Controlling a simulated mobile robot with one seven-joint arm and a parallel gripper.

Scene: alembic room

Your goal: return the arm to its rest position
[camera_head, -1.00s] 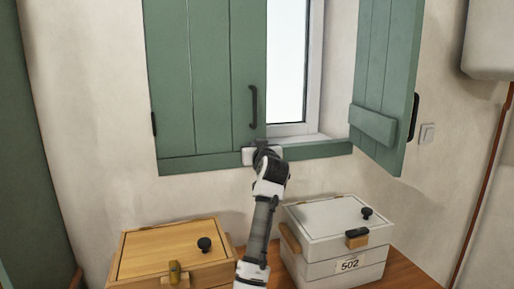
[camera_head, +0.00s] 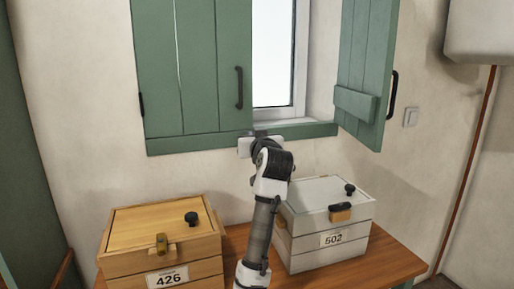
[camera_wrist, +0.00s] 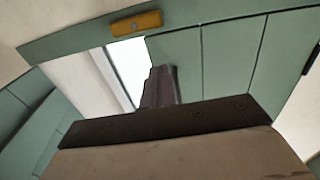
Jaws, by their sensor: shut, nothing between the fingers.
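My arm reaches up from the bottom middle of the head view, between two boxes. My gripper (camera_head: 258,134) is at its far end, in front of the lower edge of the window. The wrist's dark joint partly hides it there. In the wrist view its dark fingers (camera_wrist: 160,86) are together, with nothing seen between them. Behind them are the green shutter (camera_wrist: 225,60) and a bright strip of window. I cannot tell whether the fingers touch the shutter or frame.
The left shutter (camera_head: 195,70) covers part of the window; the right shutter (camera_head: 364,70) stands open into the room. A wooden box (camera_head: 150,225) marked 426 and a white box (camera_head: 325,225) marked 502 flank my arm on the wooden table (camera_head: 385,262). An orange latch (camera_wrist: 137,22) shows in the wrist view.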

